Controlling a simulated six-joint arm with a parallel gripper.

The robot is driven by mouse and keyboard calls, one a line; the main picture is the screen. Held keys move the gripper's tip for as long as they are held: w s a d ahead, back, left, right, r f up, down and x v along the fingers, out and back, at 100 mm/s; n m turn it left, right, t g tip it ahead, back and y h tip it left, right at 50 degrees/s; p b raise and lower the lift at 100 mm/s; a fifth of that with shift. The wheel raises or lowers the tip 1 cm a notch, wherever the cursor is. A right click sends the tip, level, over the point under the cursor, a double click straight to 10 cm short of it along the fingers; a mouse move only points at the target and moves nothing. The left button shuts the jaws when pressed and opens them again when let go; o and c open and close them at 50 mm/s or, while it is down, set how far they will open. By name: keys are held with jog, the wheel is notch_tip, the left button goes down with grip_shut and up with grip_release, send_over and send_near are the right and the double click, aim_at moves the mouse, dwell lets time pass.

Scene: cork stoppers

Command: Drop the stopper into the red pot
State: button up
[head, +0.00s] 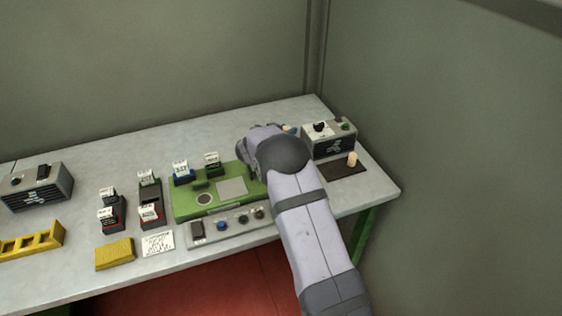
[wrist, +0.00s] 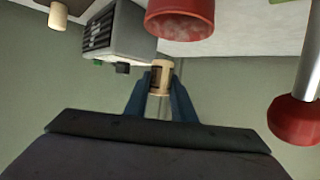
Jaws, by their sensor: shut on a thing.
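In the wrist view my gripper (wrist: 160,88) has its blue fingers shut on a pale tan cork stopper (wrist: 161,70), which sits between the fingertips. The red pot (wrist: 180,22) shows at the top of the wrist view, cut off by the edge. In the head view my arm hides the pot and most of the gripper. A second tan stopper (head: 352,159) stands upright on a dark mat (head: 340,170) and shows at the wrist view's top left (wrist: 58,15).
A grey box (head: 328,140) with knobs stands at the table's right, near the mat, and shows in the wrist view (wrist: 110,38). A green panel (head: 220,207) lies left of my arm. A red-ended rod (wrist: 297,118) is at the wrist view's right.

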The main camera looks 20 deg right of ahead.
jog(key=shift+f, duration=0.2)
jog(key=o, duration=1.1)
jog(key=b+v, duration=0.2)
jog(key=v, duration=0.5)
jog(key=shift+s+a, duration=0.1)
jog(key=shift+a, duration=0.05)
